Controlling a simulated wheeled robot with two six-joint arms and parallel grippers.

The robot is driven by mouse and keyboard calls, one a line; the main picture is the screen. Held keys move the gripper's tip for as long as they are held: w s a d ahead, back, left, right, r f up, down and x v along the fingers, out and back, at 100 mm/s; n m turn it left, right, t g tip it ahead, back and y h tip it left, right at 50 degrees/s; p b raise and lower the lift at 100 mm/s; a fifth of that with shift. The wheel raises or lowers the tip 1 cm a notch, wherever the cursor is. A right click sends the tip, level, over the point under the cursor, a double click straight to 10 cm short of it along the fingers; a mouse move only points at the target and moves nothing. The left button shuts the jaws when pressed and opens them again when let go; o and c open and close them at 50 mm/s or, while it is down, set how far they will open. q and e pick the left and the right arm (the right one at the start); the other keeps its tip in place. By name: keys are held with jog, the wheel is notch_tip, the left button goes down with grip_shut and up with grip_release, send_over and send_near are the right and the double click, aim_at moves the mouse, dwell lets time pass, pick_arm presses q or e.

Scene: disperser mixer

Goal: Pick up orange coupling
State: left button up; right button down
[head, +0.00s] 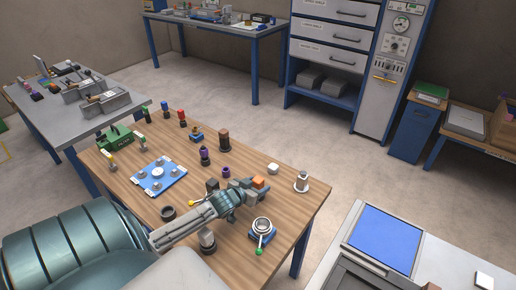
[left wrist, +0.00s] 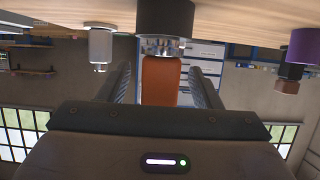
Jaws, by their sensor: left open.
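The orange coupling (head: 258,183) shows at the tip of my left gripper (head: 250,190) in the head view, above the wooden table. The left wrist view looks upside down, with the tabletop along the upper edge. There the orange part (left wrist: 160,80) lies between the two spread fingers of my left gripper (left wrist: 160,88), in line with a metal collar and a black cylinder (left wrist: 164,18). The jaws are open, and gaps show beside the orange part. The coupling's lower part is hidden by the gripper in the head view. My right gripper is not in view.
On the wooden table (head: 290,225), a white block (head: 272,169), a silver-topped piece (head: 301,182) and a round metal fixture on a blue base (head: 262,232) stand close by. A dark-brown piece (head: 224,140) and blue plate (head: 158,177) are farther off.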

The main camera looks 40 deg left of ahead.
pick_arm(q)
jog(key=shift+x, duration=1.45)
jog(key=shift+r, duration=0.1)
jog(key=c, duration=1.2)
